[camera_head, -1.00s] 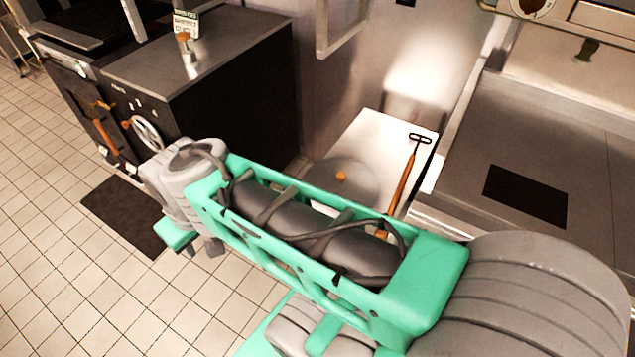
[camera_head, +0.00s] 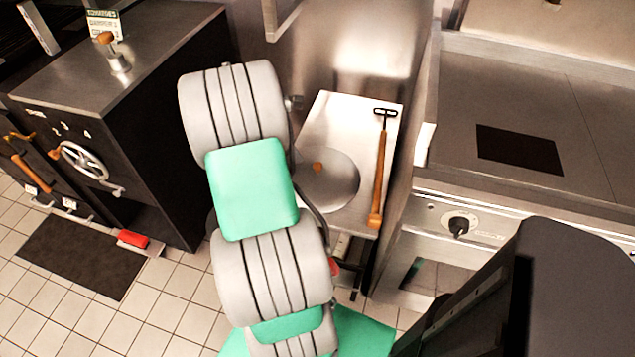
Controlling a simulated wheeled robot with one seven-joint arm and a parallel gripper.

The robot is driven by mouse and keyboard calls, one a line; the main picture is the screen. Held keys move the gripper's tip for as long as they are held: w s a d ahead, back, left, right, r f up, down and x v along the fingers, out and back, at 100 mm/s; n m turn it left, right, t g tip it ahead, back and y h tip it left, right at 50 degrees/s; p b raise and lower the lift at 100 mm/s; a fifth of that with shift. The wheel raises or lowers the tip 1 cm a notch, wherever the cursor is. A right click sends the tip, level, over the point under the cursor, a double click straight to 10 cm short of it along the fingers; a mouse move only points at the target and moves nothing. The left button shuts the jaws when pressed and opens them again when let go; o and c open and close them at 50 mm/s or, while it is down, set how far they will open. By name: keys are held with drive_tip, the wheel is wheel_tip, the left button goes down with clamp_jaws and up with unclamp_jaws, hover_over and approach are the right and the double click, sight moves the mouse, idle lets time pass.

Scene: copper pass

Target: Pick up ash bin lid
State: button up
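A round grey metal lid (camera_head: 341,181) with a small orange-brown knob (camera_head: 317,167) lies flat on a narrow metal side table (camera_head: 330,113). I take it to be the ash bin lid. My grey and green arm stands in front of it and hides part of its left side. No fingertips of my gripper show. A large dark part fills the bottom right corner, and I cannot tell what it is. Nothing is seen touching the lid.
A long wooden-handled tool (camera_head: 380,165) lies right of the lid. A dark oven (camera_head: 165,120) with a handwheel (camera_head: 83,162) stands at left, a steel counter (camera_head: 480,95) with a knob (camera_head: 459,226) at right.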

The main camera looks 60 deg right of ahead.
sight(317, 164)
drive_tip(key=shift+n+g, duration=0.3)
drive_tip(key=shift+n, duration=0.2)
drive_tip(key=s+d+f, duration=0.1)
drive_tip(key=f, duration=0.2)
drive_tip(key=s+d+f, duration=0.2)
drive_tip(key=f, duration=0.1)
drive_tip(key=s+d+f, duration=0.2)
drive_tip(key=f, duration=0.1)
drive_tip(key=shift+s+b, duration=0.1)
drive_tip(key=shift+b, duration=0.2)
drive_tip(key=shift+c, duration=0.5)
clamp_jaws()
drive_tip(key=shift+r, duration=0.1)
